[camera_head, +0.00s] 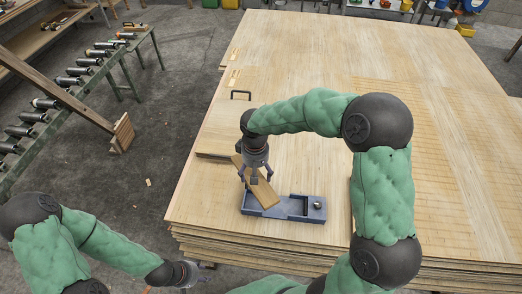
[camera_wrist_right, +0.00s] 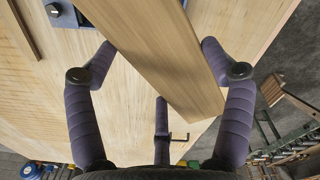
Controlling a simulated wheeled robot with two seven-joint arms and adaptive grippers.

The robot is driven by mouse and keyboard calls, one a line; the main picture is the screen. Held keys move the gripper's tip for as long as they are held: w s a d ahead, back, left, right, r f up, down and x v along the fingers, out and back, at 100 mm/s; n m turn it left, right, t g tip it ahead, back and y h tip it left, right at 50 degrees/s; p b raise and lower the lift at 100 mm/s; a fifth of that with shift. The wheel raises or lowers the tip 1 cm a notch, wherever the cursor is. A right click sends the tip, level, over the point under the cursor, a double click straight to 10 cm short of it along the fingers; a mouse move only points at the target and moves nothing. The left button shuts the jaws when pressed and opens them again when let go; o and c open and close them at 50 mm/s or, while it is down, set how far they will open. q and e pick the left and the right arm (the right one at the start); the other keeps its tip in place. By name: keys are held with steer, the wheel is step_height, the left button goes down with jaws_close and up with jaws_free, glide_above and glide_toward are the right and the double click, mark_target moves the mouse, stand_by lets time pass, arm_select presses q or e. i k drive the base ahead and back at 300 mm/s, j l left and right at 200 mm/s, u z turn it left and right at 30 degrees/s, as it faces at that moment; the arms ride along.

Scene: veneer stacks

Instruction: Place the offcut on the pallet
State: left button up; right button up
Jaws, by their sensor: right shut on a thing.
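The offcut (camera_head: 264,192) is a short, flat strip of pale wood, tilted above the blue-grey tray (camera_head: 313,214). My right gripper (camera_head: 254,178) is shut on the offcut near its upper end. In the right wrist view the offcut (camera_wrist_right: 160,50) runs between the fingers of my right gripper (camera_wrist_right: 160,80). Whether its lower end touches the tray cannot be told. My left gripper (camera_head: 200,274) is low by the near left corner of the stack, apart from the offcut; its finger opening is unclear. No pallet can be told apart from the veneer stack (camera_head: 300,60).
A thinner board (camera_head: 218,130) lies at the stack's left edge, near a black handle (camera_head: 241,94). A green rack (camera_head: 75,90) with several dark cylinders stands at the left, with a wooden beam (camera_head: 62,92) beside it. The stack's far part is clear.

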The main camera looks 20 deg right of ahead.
mark_target(236, 116)
steer(key=u, duration=1.15)
steer(key=i+j+u, duration=0.25)
steer(key=i+u, duration=0.55)
steer(key=i, duration=0.2)
steer(key=i+z, duration=0.35)
steer(key=i, duration=0.2)
steer(key=i+j+z, duration=0.1)
steer(key=i+z, duration=0.2)
steer(key=i, duration=0.25)
steer(key=i+j+z, duration=0.35)
steer(key=i, duration=0.2)
steer(key=i+l+z, duration=0.2)
steer(key=z, duration=0.25)
steer(key=i+z, duration=0.8)
steer(key=z, duration=0.15)
steer(key=i+j+z, duration=0.15)
steer(key=i+z, duration=0.15)
steer(key=z, duration=0.2)
steer(key=i+l+z, duration=0.2)
steer(key=i+z, duration=0.75)
steer(key=i+j+z, duration=0.2)
steer(key=i+z, duration=0.3)
